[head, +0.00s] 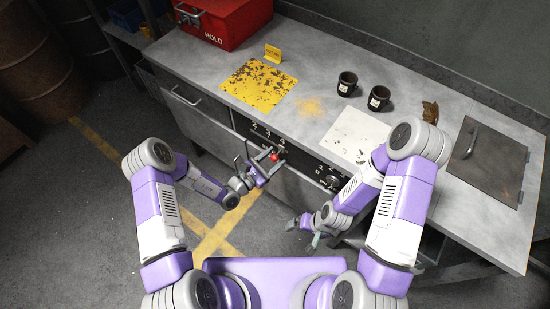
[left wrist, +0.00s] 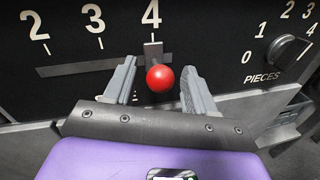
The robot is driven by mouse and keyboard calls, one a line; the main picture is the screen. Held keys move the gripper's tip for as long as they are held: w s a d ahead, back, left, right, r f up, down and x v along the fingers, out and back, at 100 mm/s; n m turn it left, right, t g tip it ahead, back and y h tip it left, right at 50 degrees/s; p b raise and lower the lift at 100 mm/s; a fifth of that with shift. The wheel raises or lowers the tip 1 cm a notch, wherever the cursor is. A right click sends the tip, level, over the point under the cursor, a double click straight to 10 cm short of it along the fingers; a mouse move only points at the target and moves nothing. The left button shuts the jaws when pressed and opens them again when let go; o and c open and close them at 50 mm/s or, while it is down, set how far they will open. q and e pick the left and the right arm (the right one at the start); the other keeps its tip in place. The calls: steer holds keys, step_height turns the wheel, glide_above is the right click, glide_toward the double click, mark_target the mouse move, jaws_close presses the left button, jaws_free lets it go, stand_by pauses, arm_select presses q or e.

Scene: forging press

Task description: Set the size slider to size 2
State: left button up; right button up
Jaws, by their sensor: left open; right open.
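The size slider's red knob (left wrist: 160,79) stands at the mark 4, at the right end of its slot (left wrist: 80,67). The marks 2, 3 and 4 run left to right above the slot in the left wrist view. My left gripper (left wrist: 160,82) is open, with one finger on each side of the knob. In the head view the red knob (head: 273,157) shows at my left gripper (head: 262,162) in front of the black panel. Whether a finger touches the knob I cannot tell. My right gripper (head: 311,230) is open and empty, low in front of the bench.
A PIECES dial (left wrist: 288,51) sits right of the slider on the same panel. On the bench stand a red HOLD box (head: 215,22), a yellow mat (head: 258,84), two black cups (head: 347,84) and a white sheet (head: 352,135). A hatch (head: 488,160) lies at the right.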

arm_select(q)
steer(key=shift+w+d, duration=0.35)
steer(key=shift+d, duration=0.05)
steer(key=shift+c, duration=0.3)
jaws_close()
steer(key=shift+a, duration=0.15)
